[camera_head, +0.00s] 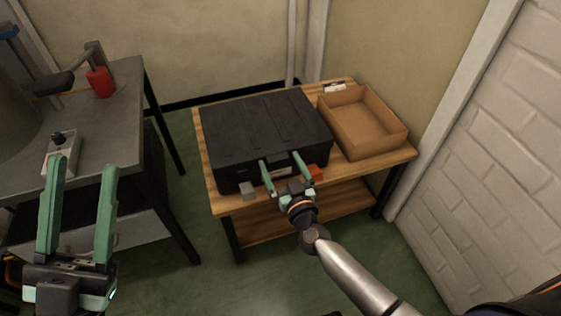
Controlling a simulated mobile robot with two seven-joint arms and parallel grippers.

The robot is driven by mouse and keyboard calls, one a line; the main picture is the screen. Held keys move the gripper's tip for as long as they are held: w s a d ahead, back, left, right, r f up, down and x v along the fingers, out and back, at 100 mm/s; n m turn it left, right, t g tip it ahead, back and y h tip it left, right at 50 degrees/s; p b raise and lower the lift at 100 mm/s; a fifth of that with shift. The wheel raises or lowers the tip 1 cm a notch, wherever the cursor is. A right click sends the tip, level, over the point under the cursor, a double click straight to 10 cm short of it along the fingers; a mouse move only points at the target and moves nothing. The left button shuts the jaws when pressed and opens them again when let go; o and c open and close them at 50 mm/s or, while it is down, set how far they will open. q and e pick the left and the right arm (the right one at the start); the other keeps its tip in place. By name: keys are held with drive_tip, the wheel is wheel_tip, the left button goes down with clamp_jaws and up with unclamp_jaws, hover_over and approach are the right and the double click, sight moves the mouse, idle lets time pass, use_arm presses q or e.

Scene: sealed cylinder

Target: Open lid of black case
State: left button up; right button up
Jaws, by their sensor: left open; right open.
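The black case (262,125) lies flat on the wooden table, its lid down. My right gripper (281,160) is at the front edge of the case, its green fingers open and spread on either side of the handle area (275,174). Whether the fingers touch the case I cannot tell. My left gripper (84,170) is open and empty at the lower left, well apart from the case, in front of the grey workbench.
An open, empty-looking cardboard box (366,125) stands right of the case on the wooden table (400,152). A red block (316,172) and a grey block (248,190) sit at the table's front edge. The grey workbench (115,125) is at left, a white brick wall at right.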

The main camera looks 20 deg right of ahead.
clamp_jaws()
idle(0.8)
